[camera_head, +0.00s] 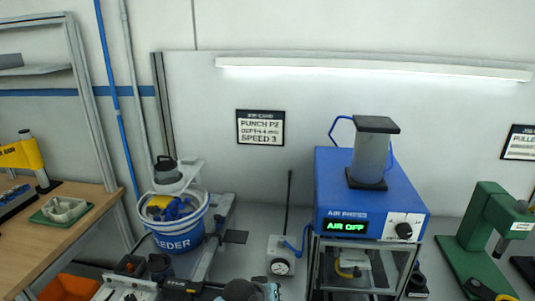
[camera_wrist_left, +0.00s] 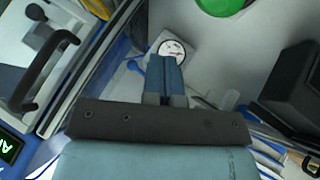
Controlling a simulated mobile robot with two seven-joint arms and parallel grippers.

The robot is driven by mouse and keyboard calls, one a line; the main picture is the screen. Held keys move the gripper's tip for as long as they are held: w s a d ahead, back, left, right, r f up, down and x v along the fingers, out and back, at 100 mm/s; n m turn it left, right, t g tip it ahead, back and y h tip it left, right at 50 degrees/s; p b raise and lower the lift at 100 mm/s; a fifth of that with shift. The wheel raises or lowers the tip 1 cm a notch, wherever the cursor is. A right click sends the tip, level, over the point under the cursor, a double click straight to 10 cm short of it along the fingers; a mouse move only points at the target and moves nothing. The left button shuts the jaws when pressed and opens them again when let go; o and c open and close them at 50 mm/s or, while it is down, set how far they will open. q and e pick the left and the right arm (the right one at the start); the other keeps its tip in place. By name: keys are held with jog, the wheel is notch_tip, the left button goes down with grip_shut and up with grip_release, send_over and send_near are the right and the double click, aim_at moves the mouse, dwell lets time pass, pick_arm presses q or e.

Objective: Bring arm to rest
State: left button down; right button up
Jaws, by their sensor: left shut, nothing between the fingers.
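My left gripper (camera_wrist_left: 167,66) shows in the left wrist view, with its two blue-grey fingers together and nothing between them. The fingers point toward a small round white-faced gauge (camera_wrist_left: 172,48), which they partly overlap in that picture; I cannot tell whether they touch it. In the head view the gauge (camera_head: 281,267) stands on the bench left of the blue air press (camera_head: 372,195). Parts of what seems to be my left arm show at the bottom edge there, but its fingers cannot be made out. My right gripper is in neither view.
The air press has a lit "AIR OFF" display (camera_head: 345,226) and a clear-fronted guard (camera_head: 365,267) below. A blue feeder bowl (camera_head: 179,241) stands left, and a green press (camera_head: 480,235) right. In the wrist view a dark handle (camera_wrist_left: 45,68) and a black block (camera_wrist_left: 292,85) flank the gripper.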

pick_arm(q)
jog(key=s+a+f+t+y, duration=0.1)
jog(key=s+a+f, duration=0.3)
jog(key=s+a, duration=0.25)
jog(key=s+a+f+t, duration=0.1)
jog(key=s+a+f, duration=0.4)
jog(key=s, duration=0.3)
jog(key=s+a+m+t+y, duration=0.1)
jog(key=s+a+m+t, duration=0.1)
jog(key=s+a, duration=0.8)
jog(key=s, duration=0.5)
jog(key=shift+r+y, duration=0.2)
jog(key=shift+y, duration=0.1)
jog(key=shift+a, duration=0.1)
